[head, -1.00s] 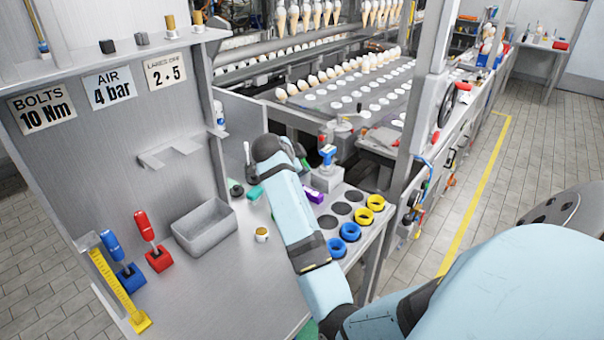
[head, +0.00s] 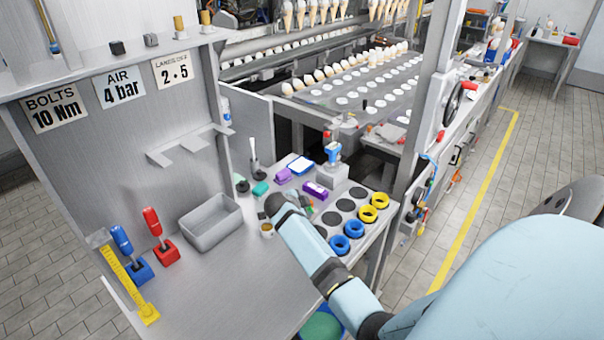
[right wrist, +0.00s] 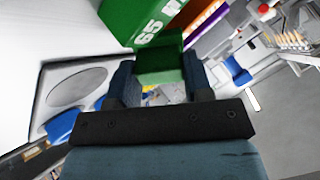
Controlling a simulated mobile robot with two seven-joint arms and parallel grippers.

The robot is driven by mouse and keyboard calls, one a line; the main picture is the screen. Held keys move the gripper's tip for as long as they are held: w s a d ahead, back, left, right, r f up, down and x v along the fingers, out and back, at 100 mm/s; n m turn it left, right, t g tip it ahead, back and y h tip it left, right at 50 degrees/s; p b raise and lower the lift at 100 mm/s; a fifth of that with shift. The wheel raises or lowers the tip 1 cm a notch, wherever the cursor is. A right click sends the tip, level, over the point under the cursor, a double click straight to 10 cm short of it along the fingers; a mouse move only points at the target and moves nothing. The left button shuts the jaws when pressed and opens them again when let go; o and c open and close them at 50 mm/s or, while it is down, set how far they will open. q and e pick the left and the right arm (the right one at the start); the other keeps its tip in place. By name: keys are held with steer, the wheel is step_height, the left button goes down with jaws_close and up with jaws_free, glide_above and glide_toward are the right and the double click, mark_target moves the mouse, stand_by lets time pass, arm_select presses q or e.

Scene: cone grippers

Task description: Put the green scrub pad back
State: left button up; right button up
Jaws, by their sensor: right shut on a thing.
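In the right wrist view my right gripper (right wrist: 160,82) is shut on a green block, the green scrub pad (right wrist: 160,64), which sits between its two fingers. A green face with white lettering (right wrist: 148,20) shows just beyond it; I cannot tell whether it is part of the same piece. In the head view my right gripper (head: 287,203) is low over the bench, beside the black round recesses, mostly hidden by its own arm. A teal-green block (head: 260,189) lies on the bench to its left. My left gripper is not in view.
Blue rings (head: 340,244) and yellow rings (head: 368,214) stand right of the gripper. Purple blocks (head: 315,190) and a blue-edged white tray (head: 300,165) lie behind it.

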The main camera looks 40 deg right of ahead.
steer(key=o, duration=0.9)
steer(key=shift+c, duration=0.2)
steer(key=b+v, duration=0.1)
steer(key=v, duration=1.1)
